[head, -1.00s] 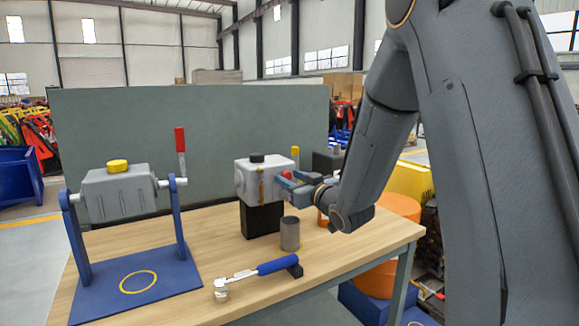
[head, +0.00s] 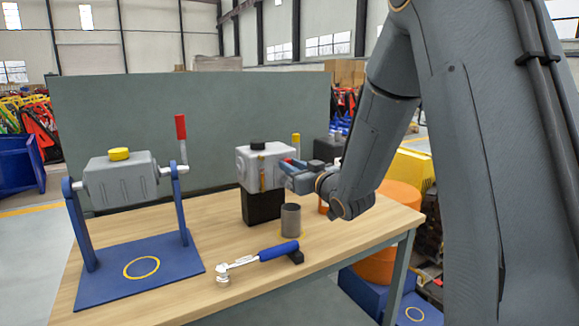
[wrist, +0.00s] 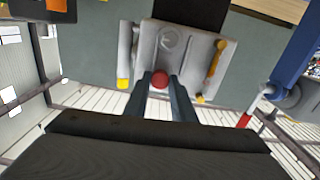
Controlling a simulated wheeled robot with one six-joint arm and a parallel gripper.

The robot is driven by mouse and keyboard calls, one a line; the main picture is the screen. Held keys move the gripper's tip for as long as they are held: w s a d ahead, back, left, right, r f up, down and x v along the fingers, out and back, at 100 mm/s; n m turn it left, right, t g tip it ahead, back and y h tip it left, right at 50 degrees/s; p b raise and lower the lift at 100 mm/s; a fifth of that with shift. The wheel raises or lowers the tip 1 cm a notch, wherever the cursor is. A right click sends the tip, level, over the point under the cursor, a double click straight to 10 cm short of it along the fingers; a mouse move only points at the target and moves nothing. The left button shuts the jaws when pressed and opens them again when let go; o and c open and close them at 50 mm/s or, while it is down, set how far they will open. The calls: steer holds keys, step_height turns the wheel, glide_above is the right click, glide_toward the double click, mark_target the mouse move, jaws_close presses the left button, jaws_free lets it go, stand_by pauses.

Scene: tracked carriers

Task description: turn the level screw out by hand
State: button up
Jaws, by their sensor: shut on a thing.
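The level screw is a red round head (wrist: 160,79) on the face of a pale grey housing (wrist: 193,62). My gripper (wrist: 160,84) has one finger on each side of the red head and is shut on it. In the head view my gripper (head: 289,176) reaches the right side of the housing (head: 257,172), and only a sliver of red shows there. The housing stands on a black block (head: 262,207). A round grey plug (wrist: 171,41) sits beside the screw on the same face. The screw's threads are hidden.
A grey cup (head: 290,221) stands in front of the block. A blue-handled wrench (head: 262,256) lies on the wooden table (head: 335,240). At left, a second grey housing (head: 122,181) hangs on a blue stand (head: 140,270). A grey panel (head: 90,110) stands behind.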

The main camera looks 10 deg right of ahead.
steer(key=n+b, duration=0.4)
steer(key=n, duration=0.1)
steer(key=shift+f+n, duration=0.15)
steer(key=shift+n, duration=0.15)
steer(key=shift+n+b, duration=0.95)
steer(key=shift+n, duration=0.85)
steer(key=shift+b, duration=0.4)
steer(key=shift+n+b, duration=1)
steer(key=shift+b, duration=0.1)
steer(key=n+b, duration=0.7)
steer(key=shift+r+n+b, duration=0.2)
steer(key=shift+n+b, duration=0.2)
